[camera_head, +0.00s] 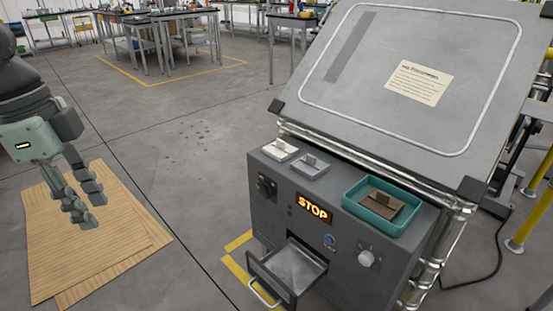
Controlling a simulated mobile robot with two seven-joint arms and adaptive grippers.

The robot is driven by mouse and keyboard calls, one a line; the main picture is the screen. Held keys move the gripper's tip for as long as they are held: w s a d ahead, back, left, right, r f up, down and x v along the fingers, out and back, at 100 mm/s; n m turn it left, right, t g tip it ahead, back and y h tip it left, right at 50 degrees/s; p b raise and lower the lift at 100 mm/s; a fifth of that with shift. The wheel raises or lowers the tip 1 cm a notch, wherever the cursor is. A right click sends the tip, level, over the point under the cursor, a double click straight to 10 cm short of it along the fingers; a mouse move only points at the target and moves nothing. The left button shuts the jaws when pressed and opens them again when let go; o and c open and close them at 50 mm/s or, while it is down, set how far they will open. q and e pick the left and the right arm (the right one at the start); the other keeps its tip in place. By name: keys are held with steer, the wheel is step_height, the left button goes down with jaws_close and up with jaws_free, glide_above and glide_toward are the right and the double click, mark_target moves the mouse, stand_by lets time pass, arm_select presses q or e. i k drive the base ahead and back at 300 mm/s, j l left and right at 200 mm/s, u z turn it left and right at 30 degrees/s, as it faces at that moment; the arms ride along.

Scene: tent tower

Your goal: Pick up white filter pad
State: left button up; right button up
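The white filter pad (280,150) lies on the top left of a dark grey machine cabinet. It is a pale block with a raised grip on top. A similar light grey pad (311,167) lies just to its right. A brown pad (382,203) lies in a teal tray (353,206) farther right. My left gripper (91,208) hangs at the left, well apart from the cabinet and above wooden boards. Its fingers point down, spread apart, with nothing between them. My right gripper is not in view.
A large tilted panel (400,70) rises behind the pads. Wooden boards (80,250) lie on the floor at left. Open floor separates them from the cabinet.

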mark_target(279, 150)
steer(key=k+l+z, duration=0.1)
steer(key=k+z, duration=0.2)
steer(key=k, duration=0.3)
steer(key=z, duration=1.8)
steer(key=k+j+z, duration=0.1)
steer(key=j+z, duration=0.15)
steer(key=j, duration=0.25)
steer(key=k+j+z, duration=0.2)
steer(key=j, duration=0.25)
steer(key=k+j, duration=0.1)
steer(key=j, duration=0.45)
steer(key=k+j, duration=0.1)
steer(key=j, duration=0.5)
